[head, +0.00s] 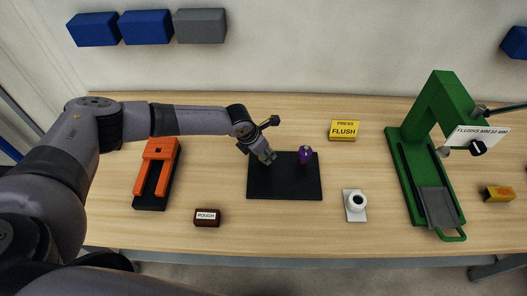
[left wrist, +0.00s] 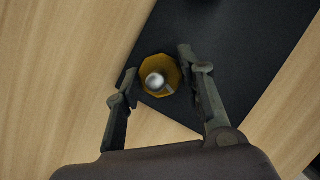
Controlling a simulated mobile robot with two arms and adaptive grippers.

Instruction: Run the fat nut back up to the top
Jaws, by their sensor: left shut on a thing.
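The fat nut (left wrist: 146,92) is a gold, many-sided ring in the left wrist view. It sits around a silver rod (left wrist: 155,80), seen end-on, above the black plate (left wrist: 228,38). My left gripper (left wrist: 158,70) has one finger on each side of the nut and is shut on it. In the head view my left gripper (head: 266,156) is at the back left part of the black plate (head: 285,186). The nut and rod are hidden there, so the nut's height on the rod cannot be told. My right gripper is not in view.
A purple knob (head: 305,154) stands on the plate, right of my gripper. An orange fixture (head: 159,150) stands left, a brown "ROUGH" block (head: 207,218) in front.

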